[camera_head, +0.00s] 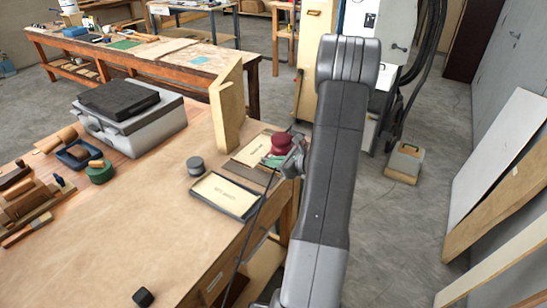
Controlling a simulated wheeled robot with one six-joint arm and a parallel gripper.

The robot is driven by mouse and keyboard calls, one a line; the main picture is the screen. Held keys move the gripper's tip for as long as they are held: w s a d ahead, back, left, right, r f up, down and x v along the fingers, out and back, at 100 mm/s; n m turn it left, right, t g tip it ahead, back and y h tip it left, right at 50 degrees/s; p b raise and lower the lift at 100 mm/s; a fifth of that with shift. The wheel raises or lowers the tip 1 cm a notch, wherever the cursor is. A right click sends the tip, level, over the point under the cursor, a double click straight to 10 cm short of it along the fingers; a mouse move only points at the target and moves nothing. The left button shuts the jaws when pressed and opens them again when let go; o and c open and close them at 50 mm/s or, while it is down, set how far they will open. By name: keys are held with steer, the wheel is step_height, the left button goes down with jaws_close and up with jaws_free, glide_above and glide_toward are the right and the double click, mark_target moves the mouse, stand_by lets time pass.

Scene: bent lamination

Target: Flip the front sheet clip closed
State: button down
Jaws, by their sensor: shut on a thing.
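My gripper (291,162) is at the right edge of the workbench, partly hidden behind my arm. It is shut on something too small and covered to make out. A dark red rounded thing (282,143) and a bit of green (275,161) are right beside it. I cannot tell whether they touch the fingers. A shallow dark tray with a labelled cream sheet (226,194) lies to its left and nearer. A second labelled sheet (255,150) lies behind, with a brown strip (246,172) between. I cannot make out the front sheet clip.
A tall bent wooden piece (227,105) stands behind the sheets. A grey jar (195,166), a grey case (130,115), a green roll (100,171) and wooden blocks (30,198) stand to the left. A black cube (143,297) lies in front. The middle of the bench is clear.

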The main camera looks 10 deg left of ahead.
steer(key=shift+w+d+r+m+g+p, duration=0.1)
steer(key=shift+w+m+g+p, duration=0.2)
steer(key=shift+m+p, duration=0.25)
steer(key=shift+w+d+m+g+p, duration=0.15)
steer(key=shift+m+g+p, duration=0.15)
steer(key=shift+m+p, duration=0.25)
steer(key=shift+a+y, duration=0.1)
steer(key=shift+y, duration=0.2)
steer(key=c, duration=1.5)
jaws_free()
steer(key=shift+w, duration=0.1)
steer(key=shift+c, duration=0.2)
